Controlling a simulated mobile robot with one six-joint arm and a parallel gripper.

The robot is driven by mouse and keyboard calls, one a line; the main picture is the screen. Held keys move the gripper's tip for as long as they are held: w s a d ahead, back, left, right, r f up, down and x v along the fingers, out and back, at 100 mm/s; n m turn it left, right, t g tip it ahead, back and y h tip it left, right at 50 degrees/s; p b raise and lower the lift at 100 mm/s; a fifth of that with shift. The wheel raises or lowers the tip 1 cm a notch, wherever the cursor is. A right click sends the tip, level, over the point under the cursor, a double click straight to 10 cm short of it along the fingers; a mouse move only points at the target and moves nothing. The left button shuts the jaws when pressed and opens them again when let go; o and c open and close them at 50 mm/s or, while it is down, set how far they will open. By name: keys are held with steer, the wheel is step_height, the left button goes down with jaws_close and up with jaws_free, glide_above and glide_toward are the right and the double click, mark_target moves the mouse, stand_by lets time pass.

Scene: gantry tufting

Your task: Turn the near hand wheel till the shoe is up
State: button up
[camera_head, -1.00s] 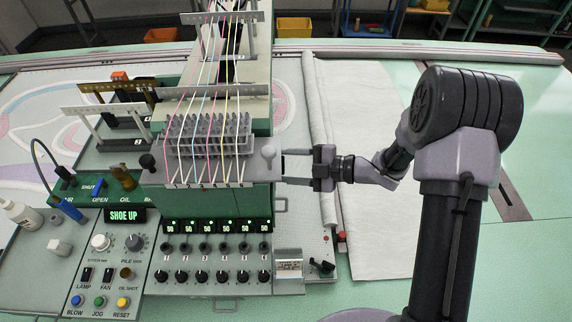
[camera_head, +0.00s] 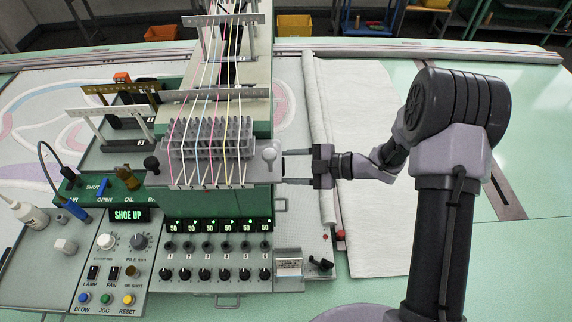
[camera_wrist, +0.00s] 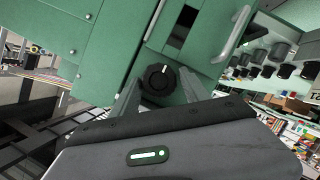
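The near hand wheel, a black ribbed knob with a white mark (camera_wrist: 158,78), sits on the green machine side in the wrist view. My gripper (camera_wrist: 157,88) has one finger on each side of it, apart, with the knob between or just beyond the tips; I see no clear contact. In the head view my gripper (camera_head: 286,167) points left at the right side of the green tufting head (camera_head: 220,201), its two fingers spread. The wheel is hidden there. The display (camera_head: 128,215) reads SHOE UP in green. The shoe itself is not visible.
A light ball-topped knob (camera_head: 269,154) stands at the head's right top corner, close to my upper finger. A handle (camera_wrist: 236,33) sits right of the wheel. Coloured threads (camera_head: 212,100) run down over the head. A fabric roll (camera_head: 320,140) lies under my gripper.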

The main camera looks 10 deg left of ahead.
steer(key=shift+d, duration=0.1)
stand_by(0.3)
steer(key=v, duration=1.7)
steer(key=shift+d, duration=0.1)
